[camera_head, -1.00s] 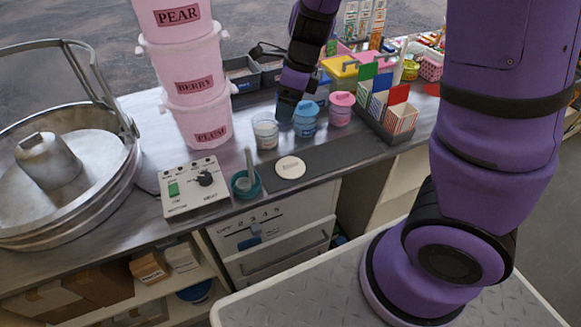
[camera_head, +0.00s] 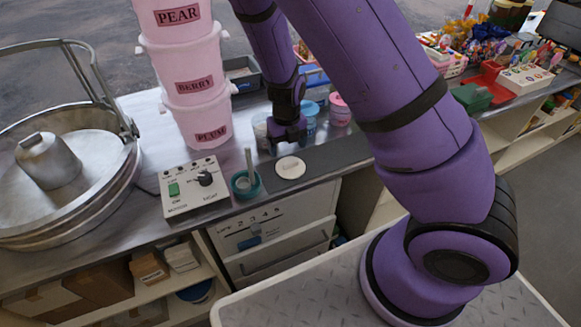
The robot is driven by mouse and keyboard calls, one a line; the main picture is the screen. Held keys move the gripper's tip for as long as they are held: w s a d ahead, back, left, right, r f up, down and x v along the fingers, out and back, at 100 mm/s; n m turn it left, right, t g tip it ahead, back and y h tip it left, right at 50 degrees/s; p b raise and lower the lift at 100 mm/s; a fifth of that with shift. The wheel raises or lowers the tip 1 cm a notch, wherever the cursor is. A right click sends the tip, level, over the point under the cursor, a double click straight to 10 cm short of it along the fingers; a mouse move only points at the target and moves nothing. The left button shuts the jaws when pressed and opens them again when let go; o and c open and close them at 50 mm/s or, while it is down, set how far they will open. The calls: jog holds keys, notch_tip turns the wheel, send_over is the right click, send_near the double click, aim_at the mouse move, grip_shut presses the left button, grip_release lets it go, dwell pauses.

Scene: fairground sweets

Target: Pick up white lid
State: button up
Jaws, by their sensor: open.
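The white lid (camera_head: 290,168) is a small round disc with a raised knob. It lies flat on a dark grey mat (camera_head: 335,155) on the counter, near its front edge. My gripper (camera_head: 287,143) points down just behind and above the lid, apart from it. It looks empty, and its fingers are small and dark against the mat. My gripper partly hides an open glass jar (camera_head: 261,130) of pale contents behind it.
A blue-lidded jar (camera_head: 309,113) and a pink-lidded jar (camera_head: 340,110) stand close behind my gripper. A teal bowl (camera_head: 246,184) with an upright tool sits left of the lid, beside a control box (camera_head: 194,188). Stacked pink buckets (camera_head: 198,90) rise at the back left.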

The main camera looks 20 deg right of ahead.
aim_at(291, 162)
jog(key=f, duration=0.3)
jog(key=d+f, duration=0.1)
jog(key=f, duration=0.1)
jog(key=shift+s+f, duration=0.25)
jog(key=shift+s, duration=0.1)
jog(key=shift+a+f, duration=0.1)
jog(key=shift+f, duration=0.35)
jog(key=c, duration=1)
jog(key=shift+r, duration=0.15)
